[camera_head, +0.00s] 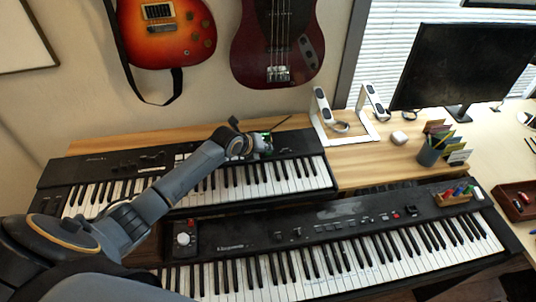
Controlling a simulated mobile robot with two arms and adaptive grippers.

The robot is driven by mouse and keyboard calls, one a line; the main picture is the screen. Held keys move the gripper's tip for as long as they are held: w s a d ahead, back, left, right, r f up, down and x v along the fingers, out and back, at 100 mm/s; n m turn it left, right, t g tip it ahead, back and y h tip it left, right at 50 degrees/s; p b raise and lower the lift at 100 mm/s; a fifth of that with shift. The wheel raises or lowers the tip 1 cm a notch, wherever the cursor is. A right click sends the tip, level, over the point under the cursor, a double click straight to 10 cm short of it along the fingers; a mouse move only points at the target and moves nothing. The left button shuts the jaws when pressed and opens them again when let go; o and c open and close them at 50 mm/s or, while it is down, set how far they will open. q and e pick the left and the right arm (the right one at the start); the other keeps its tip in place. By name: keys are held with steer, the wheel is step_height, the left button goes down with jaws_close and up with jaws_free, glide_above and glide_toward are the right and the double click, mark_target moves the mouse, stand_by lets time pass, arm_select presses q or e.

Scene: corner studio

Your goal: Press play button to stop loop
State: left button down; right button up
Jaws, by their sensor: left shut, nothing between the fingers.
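My left arm reaches in from the left across the upper keyboard (110,163). My left gripper (264,142) is small in view and shut, with nothing seen in it. It is over the back part of that keyboard, right of its middle. A small green glow shows beside the fingers. The wrist hides the panel beneath, so I cannot tell whether the fingertips touch it. No play button can be made out. A small dark box (185,238) with a pale round control and a red part sits at the left end of the lower keyboard (330,222). My right gripper is out of view.
Two guitars (165,30) (278,40) hang on the wall behind. A white stand (345,130), a pen cup (430,152) and a monitor (465,65) stand to the right. A wooden holder (453,197) rests on the lower keyboard's right end. Bare desk (375,165) shows between.

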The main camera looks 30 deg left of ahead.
arm_select(q)
steer(key=shift+f, duration=0.4)
stand_by(0.5)
stand_by(0.3)
steer(key=shift+r+p, duration=0.35)
steer(key=shift+r, duration=0.4)
steer(key=shift+r+p, duration=2)
steer(key=shift+r, duration=0.5)
step_height(320, 180, up, 6)
steer(key=p, duration=0.5)
glide_above(266, 155)
